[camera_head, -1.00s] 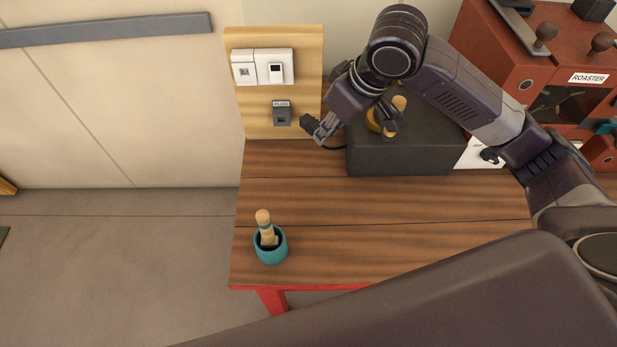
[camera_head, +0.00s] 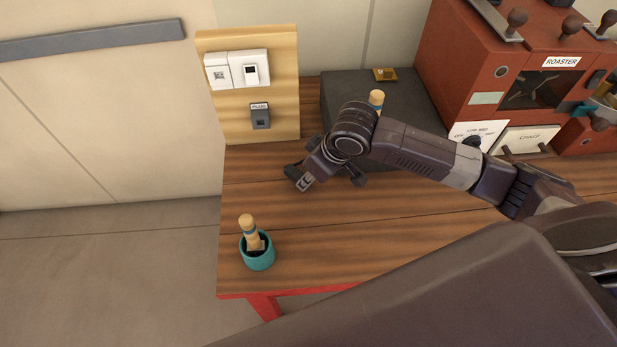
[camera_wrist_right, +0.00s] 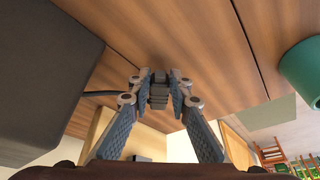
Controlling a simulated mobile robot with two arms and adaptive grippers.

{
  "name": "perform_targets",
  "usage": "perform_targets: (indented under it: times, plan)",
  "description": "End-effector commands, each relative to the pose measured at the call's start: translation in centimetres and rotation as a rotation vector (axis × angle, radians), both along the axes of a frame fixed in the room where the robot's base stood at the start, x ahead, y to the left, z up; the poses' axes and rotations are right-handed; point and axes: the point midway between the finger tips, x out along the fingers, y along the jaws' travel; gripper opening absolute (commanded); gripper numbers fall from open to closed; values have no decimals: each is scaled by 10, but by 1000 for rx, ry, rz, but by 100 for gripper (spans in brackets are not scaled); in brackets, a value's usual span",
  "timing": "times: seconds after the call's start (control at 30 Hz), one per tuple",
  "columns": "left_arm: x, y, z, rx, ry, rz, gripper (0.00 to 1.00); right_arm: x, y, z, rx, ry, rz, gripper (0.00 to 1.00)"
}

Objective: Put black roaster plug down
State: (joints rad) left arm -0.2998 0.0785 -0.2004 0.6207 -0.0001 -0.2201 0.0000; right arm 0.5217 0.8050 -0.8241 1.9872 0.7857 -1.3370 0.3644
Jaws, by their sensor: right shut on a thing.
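My right gripper (camera_head: 302,180) is low over the left part of the wooden table (camera_head: 370,215), in front of the socket board. It is shut on the black roaster plug (camera_head: 292,171), which sticks out to the left of the fingers. In the right wrist view the plug (camera_wrist_right: 158,88) sits between the two fingertips, close to the wood. I cannot tell whether it touches the table. A dark cable (camera_wrist_right: 101,93) runs beside it at the left. The left gripper is not in view.
The wooden board (camera_head: 283,118) carries white switches and a grey socket (camera_head: 260,117) labelled PLUG. A teal cup (camera_head: 258,257) with a wooden-handled brush stands at the front left. A dark box (camera_head: 345,92) and the red roaster (camera_head: 450,60) stand behind. Bare wood lies around the cup.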

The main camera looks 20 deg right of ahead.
Motion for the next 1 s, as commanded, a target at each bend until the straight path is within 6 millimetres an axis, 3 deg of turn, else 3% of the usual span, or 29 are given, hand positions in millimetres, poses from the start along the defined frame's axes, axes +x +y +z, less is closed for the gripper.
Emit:
perform_targets:
  times: [0.73, 0.77, 0.9, 1.0]
  plan:
    - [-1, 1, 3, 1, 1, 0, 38, 0, 0, -12, 0, -1, 0, 0]
    - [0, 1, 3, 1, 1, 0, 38, 0, 0, -12, 0, 0, 0, 21]
    - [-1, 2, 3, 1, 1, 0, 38, 0, 0, -12, 0, -1, 0, 36]
    - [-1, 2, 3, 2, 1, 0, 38, 0, 0, -12, 0, -1, 0, 36]
